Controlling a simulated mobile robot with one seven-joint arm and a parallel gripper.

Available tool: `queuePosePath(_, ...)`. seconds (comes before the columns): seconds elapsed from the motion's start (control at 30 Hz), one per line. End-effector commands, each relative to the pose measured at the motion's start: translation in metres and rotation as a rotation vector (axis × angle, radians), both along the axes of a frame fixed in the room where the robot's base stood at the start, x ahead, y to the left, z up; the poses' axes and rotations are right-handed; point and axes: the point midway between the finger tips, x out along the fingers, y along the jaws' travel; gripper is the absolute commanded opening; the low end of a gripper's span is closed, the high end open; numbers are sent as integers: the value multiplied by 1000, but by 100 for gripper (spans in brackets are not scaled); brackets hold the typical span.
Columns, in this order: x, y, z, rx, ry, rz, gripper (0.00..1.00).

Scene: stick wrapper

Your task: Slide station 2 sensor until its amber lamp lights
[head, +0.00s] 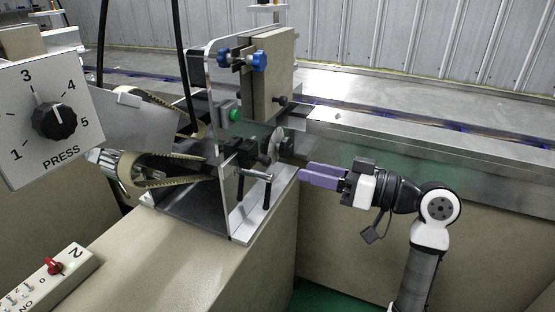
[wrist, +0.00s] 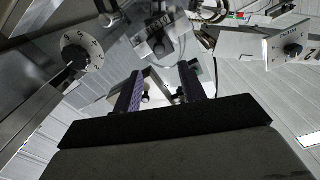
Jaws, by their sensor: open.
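My gripper (head: 322,176), with purple fingers, is to the right of the machine's clear-panelled station in the head view. In the wrist view its two fingers (wrist: 162,85) stand apart with a gap between them, and nothing is held. A black block and rod assembly (head: 240,152) with a small T-handle (head: 258,175) sits at the station's front, left of the fingertips and apart from them. I cannot tell for sure which part is the station 2 sensor. No lit amber lamp can be made out.
A clear upright panel (head: 213,95), blue knobs (head: 242,60) and a green button (head: 235,114) stand above the assembly. A PRESS dial (head: 54,120) and a switch box marked 2 (head: 48,280) are at left. A steel conveyor (head: 400,125) runs behind my gripper.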

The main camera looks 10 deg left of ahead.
Motion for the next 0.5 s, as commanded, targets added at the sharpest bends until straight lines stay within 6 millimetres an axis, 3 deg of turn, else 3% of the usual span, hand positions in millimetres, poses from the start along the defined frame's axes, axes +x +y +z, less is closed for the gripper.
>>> queuePosePath(0.23, 9, 50, 1, 0, 1, 2, 41)
queuePosePath(0.5, 15, 77, 0, 1, 1, -1, 41)
